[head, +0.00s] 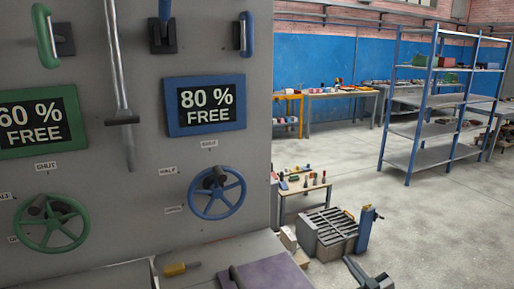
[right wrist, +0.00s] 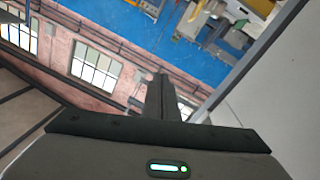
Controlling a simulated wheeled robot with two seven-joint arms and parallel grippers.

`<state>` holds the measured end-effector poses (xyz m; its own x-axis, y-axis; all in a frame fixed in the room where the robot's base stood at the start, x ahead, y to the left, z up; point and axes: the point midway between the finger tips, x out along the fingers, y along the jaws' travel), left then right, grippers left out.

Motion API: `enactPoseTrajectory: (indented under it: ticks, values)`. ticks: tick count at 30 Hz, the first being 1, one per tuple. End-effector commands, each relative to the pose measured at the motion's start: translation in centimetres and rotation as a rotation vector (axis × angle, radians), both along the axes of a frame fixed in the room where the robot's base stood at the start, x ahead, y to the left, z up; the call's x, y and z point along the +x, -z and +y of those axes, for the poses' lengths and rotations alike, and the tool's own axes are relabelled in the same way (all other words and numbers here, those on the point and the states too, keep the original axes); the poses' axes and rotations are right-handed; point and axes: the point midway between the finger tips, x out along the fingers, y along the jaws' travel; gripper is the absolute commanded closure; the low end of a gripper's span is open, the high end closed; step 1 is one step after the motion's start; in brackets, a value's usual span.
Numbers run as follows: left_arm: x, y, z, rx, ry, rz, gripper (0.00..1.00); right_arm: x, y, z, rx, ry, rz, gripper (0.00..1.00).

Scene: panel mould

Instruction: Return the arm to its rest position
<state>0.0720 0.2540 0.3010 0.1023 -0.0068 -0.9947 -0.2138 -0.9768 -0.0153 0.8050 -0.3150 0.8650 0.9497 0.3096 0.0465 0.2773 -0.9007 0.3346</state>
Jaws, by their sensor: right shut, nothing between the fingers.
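My right gripper (head: 353,267) shows at the bottom edge of the head view, right of the grey panel (head: 258,150) and over the concrete floor. Its dark fingers also show in the right wrist view (right wrist: 160,90), shut together with nothing between them. The gripper is apart from the panel and its controls. The rest of the right arm is hidden below the head view. My left gripper is not in view.
The panel carries a green wheel (head: 52,222), a blue wheel (head: 217,192), a green screen (head: 35,122) and a blue screen (head: 206,105). A yellow-handled tool (head: 175,269) lies on the ledge.

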Motion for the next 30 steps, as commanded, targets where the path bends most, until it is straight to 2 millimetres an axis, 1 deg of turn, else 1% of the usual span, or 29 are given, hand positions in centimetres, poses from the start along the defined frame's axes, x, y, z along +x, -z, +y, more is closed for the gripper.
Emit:
enactPoseTrajectory:
  ticks: [1,2,3,5,6,8,9,11,12,14,15,17,18,20,21,23,24,26,27,29,30]
  values:
    - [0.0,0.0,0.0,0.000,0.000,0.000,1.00,-1.2,3.4,-0.2,0.005,0.024,0.051,1.00]
    - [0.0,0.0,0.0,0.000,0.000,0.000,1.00,-1.8,5.1,-0.3,0.009,0.039,0.079,1.00]
    - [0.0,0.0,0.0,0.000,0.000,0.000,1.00,-2.8,7.5,-0.4,0.009,0.059,0.116,1.00]
    - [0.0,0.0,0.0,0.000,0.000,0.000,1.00,-4.4,11.0,-0.6,0.010,0.087,0.173,1.00]
    - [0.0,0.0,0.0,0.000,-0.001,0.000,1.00,-5.5,13.2,-0.7,0.011,0.105,0.210,1.00]
    - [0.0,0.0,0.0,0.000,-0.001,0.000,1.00,-7.4,16.5,-0.8,0.010,0.131,0.268,1.00]
    - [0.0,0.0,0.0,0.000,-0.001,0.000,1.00,-8.7,18.7,-0.9,0.009,0.147,0.306,1.00]
    - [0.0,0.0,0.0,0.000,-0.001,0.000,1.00,-10.8,21.8,-1.0,0.007,0.170,0.363,1.00]
    - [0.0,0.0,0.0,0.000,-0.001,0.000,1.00,-12.3,23.9,-1.0,0.004,0.184,0.402,1.00]
    - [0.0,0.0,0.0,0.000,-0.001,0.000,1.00,-14.7,26.8,-1.0,0.000,0.205,0.459,1.00]
    - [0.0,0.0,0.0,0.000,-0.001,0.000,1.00,-16.4,28.8,-0.9,-0.005,0.218,0.499,1.00]
    - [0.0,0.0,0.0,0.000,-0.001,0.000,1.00,-18.9,31.6,-0.8,-0.009,0.236,0.557,1.00]
    - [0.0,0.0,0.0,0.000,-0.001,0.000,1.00,-20.7,33.3,-0.8,-0.013,0.248,0.597,1.00]
    - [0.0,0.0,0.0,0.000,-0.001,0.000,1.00,-23.5,35.9,-0.6,-0.020,0.263,0.653,1.00]
    - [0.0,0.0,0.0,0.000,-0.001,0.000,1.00,-25.5,37.6,-0.5,-0.024,0.273,0.695,1.00]
    - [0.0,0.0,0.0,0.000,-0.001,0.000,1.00,-28.5,39.9,-0.3,-0.031,0.286,0.752,1.00]
    - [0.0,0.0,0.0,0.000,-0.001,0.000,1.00,-30.5,41.4,-0.1,-0.037,0.294,0.793,1.00]
    - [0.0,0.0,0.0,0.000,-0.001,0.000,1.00,-33.7,43.5,0.3,-0.044,0.305,0.851,1.00]
    - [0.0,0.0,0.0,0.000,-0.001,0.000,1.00,-35.8,44.8,0.5,-0.049,0.312,0.892,1.00]
    - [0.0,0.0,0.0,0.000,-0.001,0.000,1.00,-39.1,46.7,0.8,-0.057,0.321,0.950,1.00]
    - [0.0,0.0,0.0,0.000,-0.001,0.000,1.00,-41.4,47.9,1.1,-0.063,0.325,0.991,1.00]
